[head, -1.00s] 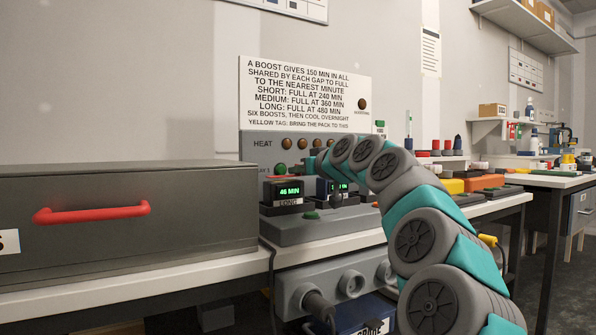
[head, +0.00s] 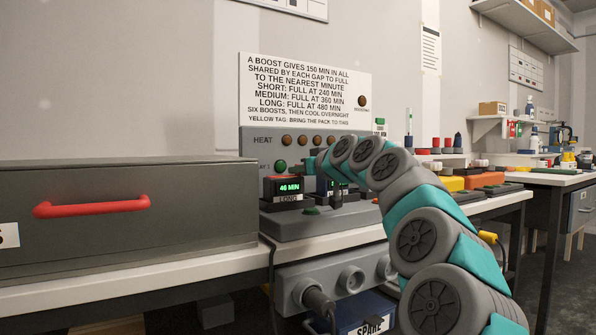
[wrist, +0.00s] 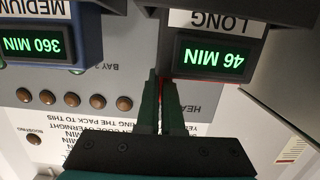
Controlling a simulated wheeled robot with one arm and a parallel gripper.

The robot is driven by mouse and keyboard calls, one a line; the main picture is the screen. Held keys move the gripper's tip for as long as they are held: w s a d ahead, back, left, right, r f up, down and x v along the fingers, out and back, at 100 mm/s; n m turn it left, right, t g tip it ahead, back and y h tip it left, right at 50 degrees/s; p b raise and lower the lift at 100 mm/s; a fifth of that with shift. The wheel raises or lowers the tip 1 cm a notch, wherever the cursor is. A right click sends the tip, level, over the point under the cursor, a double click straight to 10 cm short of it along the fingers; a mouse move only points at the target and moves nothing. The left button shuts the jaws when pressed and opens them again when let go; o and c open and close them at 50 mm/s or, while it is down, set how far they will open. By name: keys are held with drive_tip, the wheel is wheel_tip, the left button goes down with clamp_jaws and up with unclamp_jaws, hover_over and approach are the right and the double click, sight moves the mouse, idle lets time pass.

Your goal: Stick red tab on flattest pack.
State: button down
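The LONG pack (head: 289,190) is black and stands upright on the charger, with a green 46 MIN display; it also shows upside down in the wrist view (wrist: 213,58). A red strip (wrist: 210,90) shows along its top edge; I cannot tell clearly if it is stuck there. The blue MEDIUM pack (wrist: 38,45) reads 360 MIN beside it and is mostly hidden behind my arm in the head view.
The charger panel (head: 262,144) rises behind the packs with several brown lamps and one green lamp. A sign (head: 305,90) gives charge times. A grey box (head: 120,235) with a red handle stands close at left. Coloured packs (head: 485,180) crowd the bench at right.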

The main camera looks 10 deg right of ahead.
drive_tip(key=c, duration=1)
unclamp_jaws()
drive_tip(key=shift+s, duration=0.1)
drive_tip(key=v, duration=0.7)
drive_tip(key=shift+s, duration=0.25)
drive_tip(key=shift+d, duration=0.15)
